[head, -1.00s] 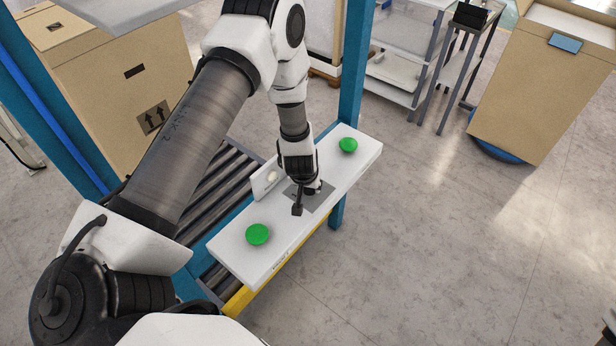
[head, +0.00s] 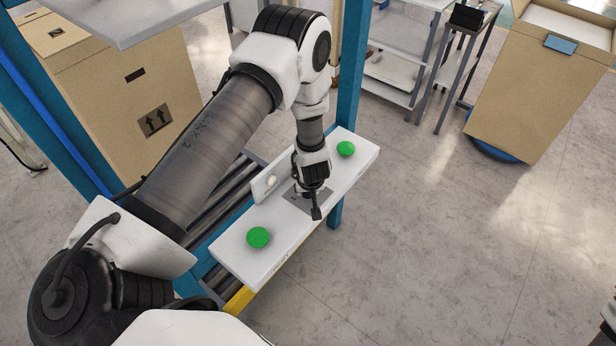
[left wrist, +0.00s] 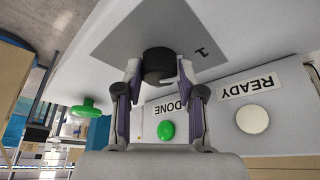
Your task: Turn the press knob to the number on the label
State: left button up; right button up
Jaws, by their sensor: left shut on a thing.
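The dark round press knob (left wrist: 159,64) sits on a grey plate (left wrist: 115,42) in the left wrist view. A "1" is printed on the plate beside it. My left gripper (left wrist: 161,76) is shut on the knob, one finger on each side. In the head view, my left gripper (head: 312,190) reaches down to the grey plate (head: 296,203) on the white panel (head: 225,255) and hides most of the knob. A READY label (left wrist: 248,87) is by a white round lamp (left wrist: 253,119). A DONE label (left wrist: 171,106) is by a green one (left wrist: 166,130). No label giving a target number is readable.
Green buttons stand at the panel's near end (head: 258,238) and far end (head: 346,149). A roller conveyor (head: 205,210) runs behind the panel. A blue post (head: 348,80) rises beyond it. Cardboard boxes stand at left (head: 115,80) and right (head: 545,85).

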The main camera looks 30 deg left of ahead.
pick_arm(q)
jog(key=o, duration=1.1)
jog(key=shift+w+f, duration=0.1)
jog(key=v, duration=1.2)
jog(key=shift+a, duration=0.1)
jog(key=shift+w, duration=0.1)
